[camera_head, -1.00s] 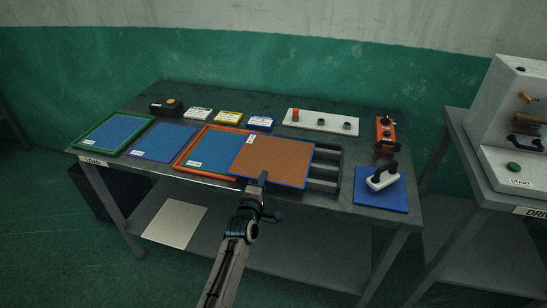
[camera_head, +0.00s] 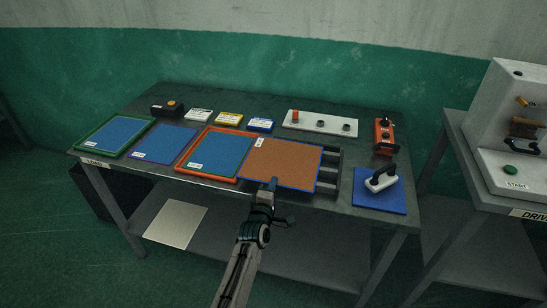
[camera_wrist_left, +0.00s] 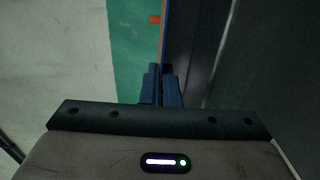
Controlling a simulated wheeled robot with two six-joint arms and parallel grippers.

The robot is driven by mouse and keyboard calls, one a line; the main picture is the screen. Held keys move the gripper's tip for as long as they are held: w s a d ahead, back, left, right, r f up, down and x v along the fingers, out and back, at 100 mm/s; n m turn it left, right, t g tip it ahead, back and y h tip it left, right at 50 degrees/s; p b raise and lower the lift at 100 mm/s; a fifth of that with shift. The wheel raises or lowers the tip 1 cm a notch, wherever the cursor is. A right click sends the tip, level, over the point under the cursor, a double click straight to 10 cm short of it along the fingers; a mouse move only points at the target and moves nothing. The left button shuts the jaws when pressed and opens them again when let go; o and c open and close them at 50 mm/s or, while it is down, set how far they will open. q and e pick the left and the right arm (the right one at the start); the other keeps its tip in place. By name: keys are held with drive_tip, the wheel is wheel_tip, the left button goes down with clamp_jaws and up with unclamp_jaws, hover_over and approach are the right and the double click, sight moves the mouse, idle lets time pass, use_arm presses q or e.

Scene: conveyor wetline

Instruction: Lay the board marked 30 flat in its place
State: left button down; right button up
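A brown-orange board with a blue edge (camera_head: 285,165) has a small white label at its far left corner; the number is too small to read. My left gripper (camera_head: 271,184) is shut on its near edge. In the left wrist view the fingers (camera_wrist_left: 162,85) are close together on the board, seen edge-on as a thin strip (camera_wrist_left: 163,32). The board looks roughly level over a dark slotted rack (camera_head: 329,176), hiding much of it. I cannot tell whether it touches the rack. My right gripper is not in view.
Left of the board lie an orange-framed blue panel (camera_head: 219,153), a purple-edged blue board (camera_head: 164,143) and a green-framed blue panel (camera_head: 114,135). A blue plate with a handled white block (camera_head: 381,181) stands right. Small labelled blocks (camera_head: 228,118) line the back.

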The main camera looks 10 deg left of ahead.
sight(288, 195)
use_arm(q)
drive_tip(key=shift+d+r+p, duration=0.2)
drive_tip(key=shift+d+p, duration=0.75)
drive_tip(key=shift+d, duration=0.45)
drive_tip(key=shift+d+f+p, duration=0.1)
drive_tip(key=shift+d+p, duration=0.45)
drive_tip(key=shift+d, duration=0.55)
